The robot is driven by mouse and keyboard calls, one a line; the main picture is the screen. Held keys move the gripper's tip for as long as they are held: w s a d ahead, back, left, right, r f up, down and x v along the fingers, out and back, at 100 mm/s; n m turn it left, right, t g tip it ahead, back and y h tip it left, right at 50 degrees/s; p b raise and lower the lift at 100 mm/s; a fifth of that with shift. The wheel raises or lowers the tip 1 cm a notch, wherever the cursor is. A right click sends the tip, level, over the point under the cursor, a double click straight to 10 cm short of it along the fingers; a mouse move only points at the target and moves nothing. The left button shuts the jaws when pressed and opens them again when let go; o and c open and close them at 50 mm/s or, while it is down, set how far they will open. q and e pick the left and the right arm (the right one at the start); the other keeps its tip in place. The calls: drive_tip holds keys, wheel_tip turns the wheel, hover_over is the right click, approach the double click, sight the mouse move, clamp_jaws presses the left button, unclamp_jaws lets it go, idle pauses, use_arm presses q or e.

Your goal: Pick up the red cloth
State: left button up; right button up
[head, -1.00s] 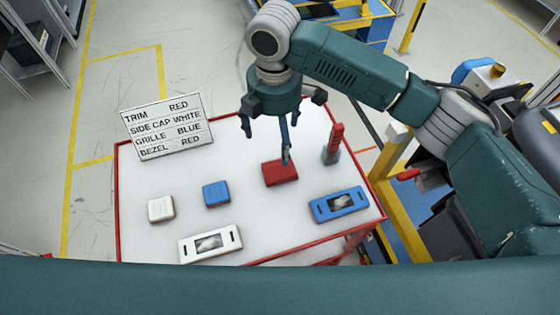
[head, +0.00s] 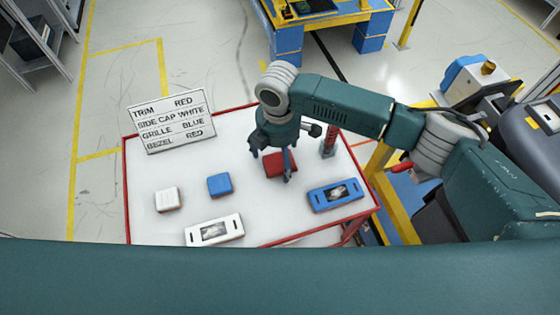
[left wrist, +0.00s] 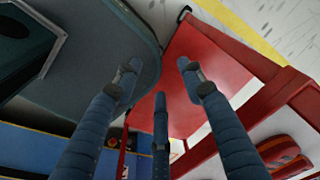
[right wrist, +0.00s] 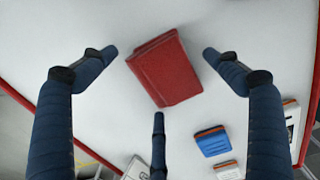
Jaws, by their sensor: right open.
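The red cloth (head: 272,161), a small folded rectangle, lies on the white top of a red-edged table (head: 170,160). My right gripper (head: 273,166) points down right over it and hides part of it. In the right wrist view, the cloth (right wrist: 165,72) lies between the spread fingers of the right gripper (right wrist: 159,66), which is open and empty. I cannot tell how high the fingertips are above the table. My left gripper (left wrist: 159,75) shows only in the left wrist view, with fingers spread, open and empty, near red framework.
A blue block (head: 220,185) and a white block (head: 167,199) lie left of the cloth. A white panel (head: 214,231) and a blue panel (head: 335,194) lie nearer me. A sign (head: 172,121) stands at the back left.

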sight(278, 158)
drive_tip(key=c, duration=1.2)
use_arm(q)
drive_tip(key=shift+s, duration=0.9)
drive_tip(key=shift+w, duration=0.1)
use_arm(e)
drive_tip(key=shift+r, duration=0.75)
use_arm(q)
drive_tip(key=shift+w+f+b, duration=0.15)
drive_tip(key=shift+f+b, duration=0.9)
drive_tip(key=shift+f, duration=0.05)
drive_tip(key=shift+w+f+b, duration=0.1)
drive_tip(key=shift+f+b, duration=0.95)
use_arm(e)
drive_tip(key=shift+r, duration=9.3)
